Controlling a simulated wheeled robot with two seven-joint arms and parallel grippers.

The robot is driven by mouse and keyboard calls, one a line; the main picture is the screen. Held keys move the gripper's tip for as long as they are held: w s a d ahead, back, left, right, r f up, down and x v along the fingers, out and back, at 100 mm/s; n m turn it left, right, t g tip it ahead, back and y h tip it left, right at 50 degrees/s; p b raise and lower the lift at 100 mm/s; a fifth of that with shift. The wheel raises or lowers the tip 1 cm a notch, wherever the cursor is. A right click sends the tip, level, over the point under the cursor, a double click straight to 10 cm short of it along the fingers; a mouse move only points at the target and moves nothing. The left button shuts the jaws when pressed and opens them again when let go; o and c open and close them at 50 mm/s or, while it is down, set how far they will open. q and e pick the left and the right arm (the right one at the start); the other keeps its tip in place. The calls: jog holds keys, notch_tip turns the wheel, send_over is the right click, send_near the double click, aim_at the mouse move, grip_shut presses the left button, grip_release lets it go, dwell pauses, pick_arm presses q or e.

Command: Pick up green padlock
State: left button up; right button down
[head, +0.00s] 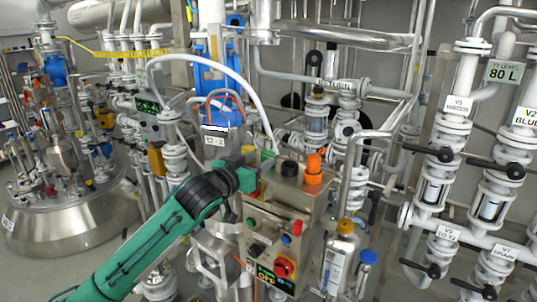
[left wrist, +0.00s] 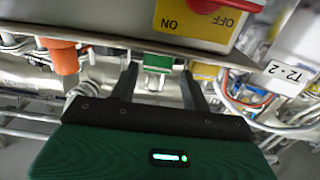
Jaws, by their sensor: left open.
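The green padlock (left wrist: 158,62) shows in the left wrist view, at the edge of the control box, with its silver shackle towards the bottom of the picture. My left gripper (left wrist: 160,85) is open, with one dark finger on each side of the padlock and visible gaps between. The padlock does not look gripped. In the head view my left gripper (head: 262,162) reaches the top left of the control box (head: 316,212); I cannot clearly make out the padlock there. My right gripper is not in view.
An orange padlock-like piece (head: 314,167) and a black one (head: 289,168) sit on the box top close to my gripper. A white hose (head: 245,83) arches behind it. Pipes and valves crowd the right, and a steel vessel (head: 75,220) stands at left.

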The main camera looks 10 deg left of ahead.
aim_at(268, 152)
pick_arm(q)
jog(key=shift+r+p+x, duration=0.25)
jog(key=shift+p+x, duration=0.7)
jog(key=shift+x, duration=0.2)
jog(key=shift+r+p+x, duration=0.25)
jog(key=shift+p+x, duration=0.65)
jog(key=shift+x, duration=0.25)
jog(key=shift+w+d+f, duration=0.25)
jog(key=shift+w+d, duration=0.15)
jog(key=shift+c, duration=0.5)
jog(key=c, duration=0.6)
